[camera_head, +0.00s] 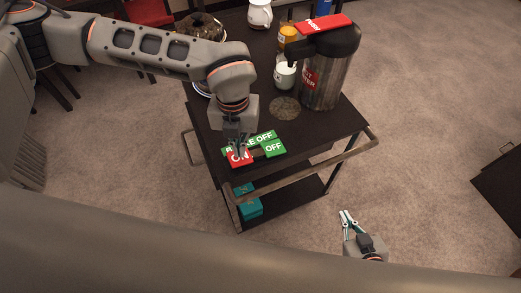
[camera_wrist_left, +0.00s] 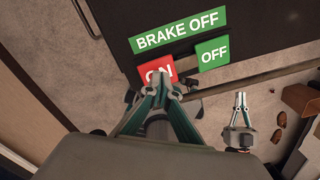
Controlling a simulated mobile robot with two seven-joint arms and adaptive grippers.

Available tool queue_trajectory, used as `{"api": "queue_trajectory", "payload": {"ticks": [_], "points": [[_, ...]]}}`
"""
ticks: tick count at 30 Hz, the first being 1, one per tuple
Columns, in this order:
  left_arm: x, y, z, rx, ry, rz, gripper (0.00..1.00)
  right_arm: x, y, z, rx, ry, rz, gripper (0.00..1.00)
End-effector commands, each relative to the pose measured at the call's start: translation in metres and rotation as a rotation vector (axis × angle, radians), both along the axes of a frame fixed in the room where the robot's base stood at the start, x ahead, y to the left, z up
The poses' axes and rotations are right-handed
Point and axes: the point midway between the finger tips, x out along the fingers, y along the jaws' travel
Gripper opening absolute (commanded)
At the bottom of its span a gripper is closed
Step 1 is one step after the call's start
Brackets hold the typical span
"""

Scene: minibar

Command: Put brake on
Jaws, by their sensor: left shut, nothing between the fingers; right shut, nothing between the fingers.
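The cart (camera_head: 352,125) is a dark trolley with a rail on its near side. On its near left corner are a green BRAKE OFF sign (camera_wrist_left: 180,30), a red ON button (camera_wrist_left: 155,69) and a green OFF button (camera_head: 274,148). My left gripper (camera_head: 238,150) is shut and empty, with its tips pointing down at the red ON button and overlapping its lower part. I cannot tell whether they touch it. The sign reads BRAKE OFF and is partly hidden by my left gripper in the head view. My right gripper (camera_head: 347,216) is shut and empty, over the floor right of the cart.
A large flask with a red PUSH lid (camera_head: 330,75), a white mug (camera_head: 284,75), a white jug (camera_head: 260,14) and an orange container (camera_head: 287,35) stand on the cart. Teal boxes (camera_head: 246,203) sit on the lower shelf.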

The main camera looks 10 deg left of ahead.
Motion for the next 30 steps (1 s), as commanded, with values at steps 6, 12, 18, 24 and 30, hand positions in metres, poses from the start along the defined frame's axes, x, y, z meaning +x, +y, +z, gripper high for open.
{"api": "queue_trajectory", "payload": {"ticks": [6,12,18,24,30], "points": [[0.000,0.000,-0.004,0.000,0.000,0.000,0.00,-0.001,0.000,-0.004,-0.001,0.002,0.000,0.00],[0.000,0.000,-0.006,0.000,0.000,0.000,0.00,-0.001,0.000,-0.006,0.000,0.003,0.000,0.00],[0.000,0.000,-0.009,0.000,0.000,0.000,0.00,-0.001,0.000,-0.008,0.000,0.003,0.000,0.00],[0.000,0.000,-0.012,0.000,0.000,0.000,0.00,-0.001,0.000,-0.010,0.000,0.004,0.000,0.00],[0.000,0.000,-0.014,0.000,0.000,0.000,0.00,-0.001,0.000,-0.012,0.000,0.003,0.000,0.00]]}}
